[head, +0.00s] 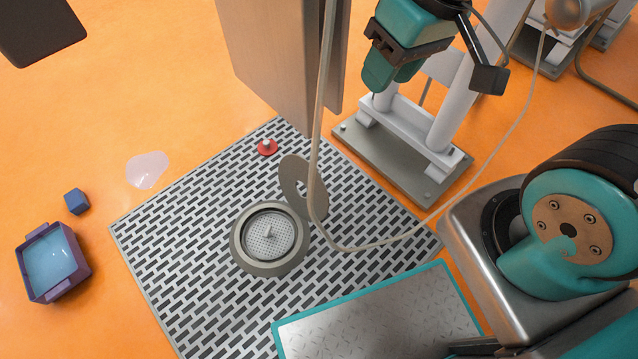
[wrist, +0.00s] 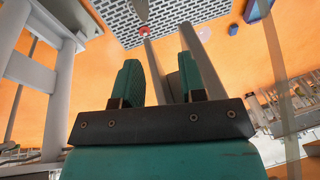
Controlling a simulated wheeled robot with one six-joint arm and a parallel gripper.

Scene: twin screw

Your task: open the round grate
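The round grate (head: 268,236) is a light perforated disc with a small upright knob, lying inside a thick grey ring (head: 240,262) on the slatted floor grid. A thin grey disc with a hole (head: 291,184) stands tilted at the ring's upper right edge, partly hidden by a hanging hose. My gripper (head: 385,80) hangs at the top of the head view, well up and right of the grate, apart from it. In the wrist view its two teal fingers (wrist: 162,85) stand apart, with grey bars visible behind the gap. I see nothing held between them.
A red disc with a white knob (head: 267,148) sits on the grid (head: 180,260). A purple tray (head: 68,290), blue cube (head: 76,201) and pale puddle (head: 147,168) lie left.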

